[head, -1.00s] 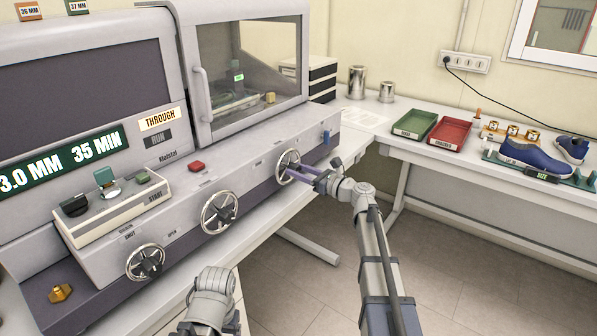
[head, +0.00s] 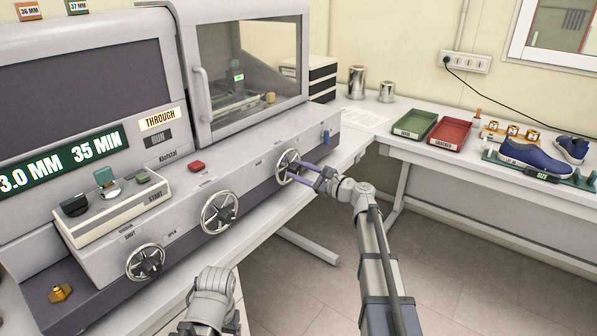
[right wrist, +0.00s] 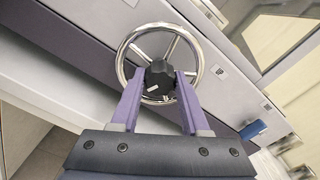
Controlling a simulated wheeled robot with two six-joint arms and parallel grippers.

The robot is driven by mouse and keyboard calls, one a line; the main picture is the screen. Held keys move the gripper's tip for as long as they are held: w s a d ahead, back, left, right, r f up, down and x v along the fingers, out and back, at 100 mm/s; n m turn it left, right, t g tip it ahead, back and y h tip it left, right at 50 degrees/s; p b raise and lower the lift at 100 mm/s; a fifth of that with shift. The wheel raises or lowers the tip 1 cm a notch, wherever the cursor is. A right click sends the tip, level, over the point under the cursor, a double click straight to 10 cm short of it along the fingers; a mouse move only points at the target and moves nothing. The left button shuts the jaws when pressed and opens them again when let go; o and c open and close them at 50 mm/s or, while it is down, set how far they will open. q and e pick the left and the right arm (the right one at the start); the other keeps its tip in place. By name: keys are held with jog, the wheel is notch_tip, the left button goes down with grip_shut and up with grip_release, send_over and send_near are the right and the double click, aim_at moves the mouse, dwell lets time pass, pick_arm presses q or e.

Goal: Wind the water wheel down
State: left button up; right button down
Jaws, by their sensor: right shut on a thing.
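The rightmost chrome handwheel (head: 283,163) is on the sloped front of the grey machine. In the right wrist view this wheel (right wrist: 198,62) has thin spokes and a black hub knob (right wrist: 158,72) with a white mark. My right gripper (head: 292,172) reaches it from the right. In the right wrist view its two purple fingers (right wrist: 160,80) are shut on the black hub, one on each side. Two more handwheels, a middle one (head: 220,212) and a left one (head: 145,262), stand apart from the grippers. No left gripper fingers show. I cannot read a label naming the held wheel.
A blue switch (head: 326,137) is right of the held wheel. A red button (head: 197,166) and a control box (head: 112,205) are on the machine's ledge. A side bench holds green (head: 414,124) and red (head: 450,132) trays and a blue shoe (head: 535,155).

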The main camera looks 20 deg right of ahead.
jog(key=n, duration=0.5)
jog(key=shift+n, duration=0.3)
jog(key=n, duration=0.5)
jog(key=shift+n, duration=0.3)
jog(key=shift+c, duration=1.9)
grip_release()
jog(key=shift+s, duration=0.1)
jog(key=v, duration=0.7)
jog(key=shift+s+d, duration=0.25)
jog(key=shift+s, duration=0.05)
